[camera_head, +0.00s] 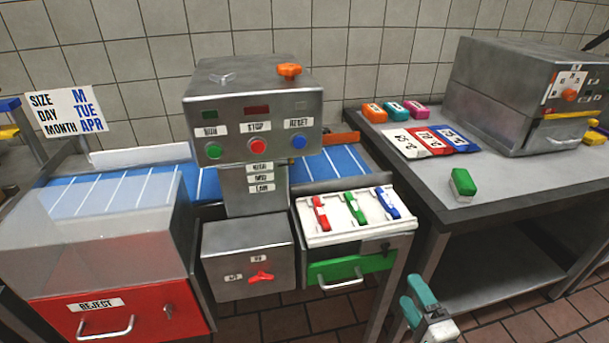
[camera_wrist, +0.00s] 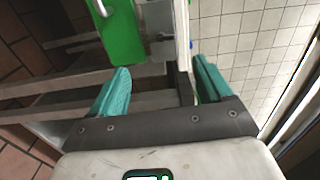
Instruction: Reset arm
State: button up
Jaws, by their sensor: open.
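My gripper (camera_head: 428,306) is low at the bottom right of the head view, in front of the steel table. Its teal fingers are apart with nothing between them. In the wrist view my gripper (camera_wrist: 160,88) also shows open and empty. The green drawer front (camera_wrist: 122,30) is ahead of the fingers there, apart from them as far as I can tell.
The green drawer (camera_head: 350,265) sits under a white tray (camera_head: 340,236) with red, green and blue pieces. A control box (camera_head: 254,85) and red reject bin (camera_head: 130,312) stand left. The steel table (camera_head: 480,196) at right holds a green block (camera_head: 462,186) and several coloured packs.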

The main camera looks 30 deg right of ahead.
jog(key=s+a+f+n+g+y+p, duration=0.1)
jog(key=a+f+n+g+y, duration=0.1)
jog(key=a+n+g+y, duration=0.3)
jog(key=s+a+f+n+g+y+p, duration=0.1)
jog(key=a+f+n+y+p, duration=0.15)
jog(key=a+n, duration=0.5)
jog(key=s+n+g+h+p, duration=0.1)
jog(key=s+n+g+h, duration=0.1)
jog(key=s+n+g, duration=0.6)
jog(key=s+g, duration=0.2)
jog(key=s, duration=0.3)
jog(key=shift+s+d+f+h, duration=0.15)
jog(key=shift+s+d+h, duration=0.05)
jog(key=shift+d+h, duration=0.15)
